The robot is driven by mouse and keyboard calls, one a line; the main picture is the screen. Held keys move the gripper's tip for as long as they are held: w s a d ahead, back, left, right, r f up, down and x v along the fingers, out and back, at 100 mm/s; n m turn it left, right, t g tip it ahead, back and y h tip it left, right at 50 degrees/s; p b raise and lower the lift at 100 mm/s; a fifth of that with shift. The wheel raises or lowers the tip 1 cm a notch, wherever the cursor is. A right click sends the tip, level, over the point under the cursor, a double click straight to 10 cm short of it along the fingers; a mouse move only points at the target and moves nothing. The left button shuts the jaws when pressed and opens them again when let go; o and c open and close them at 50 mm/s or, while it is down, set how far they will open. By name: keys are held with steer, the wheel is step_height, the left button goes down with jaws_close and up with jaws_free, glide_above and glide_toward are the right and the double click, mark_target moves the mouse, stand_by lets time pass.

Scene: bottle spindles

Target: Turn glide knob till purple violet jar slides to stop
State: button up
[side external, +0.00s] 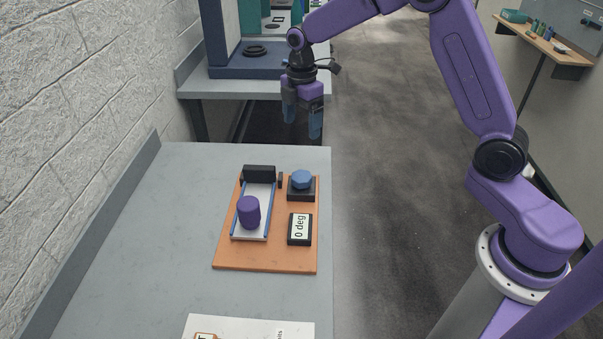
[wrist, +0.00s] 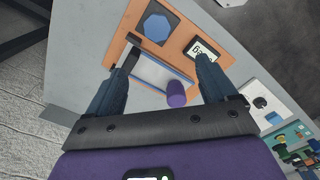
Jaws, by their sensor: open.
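The purple violet jar (side external: 249,212) stands on a pale slide with blue rails (side external: 268,208), toward the end away from the black block (side external: 259,174). The blue glide knob (side external: 301,180) sits on a black base to the right of the slide. A display (side external: 300,229) reads "0 deg". My gripper (side external: 303,130) is open and empty, above and beyond the far edge of the table, apart from the knob. In the wrist view the jar (wrist: 177,94) shows between my fingers (wrist: 155,85), and the knob (wrist: 157,28) is near the top.
All these parts sit on an orange board (side external: 265,259) on a grey table (side external: 140,250). A white brick wall (side external: 80,100) bounds the left. A bench with a dark blue machine (side external: 270,68) stands behind.

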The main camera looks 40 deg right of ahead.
mark_target(301, 176)
steer(key=f, duration=1.7)
steer(key=shift+w+d+f, duration=0.2)
steer(key=shift+w+f, duration=0.05)
steer(key=shift+f, duration=0.05)
steer(key=c, duration=1.1)
steer(key=shift+o, duration=0.2)
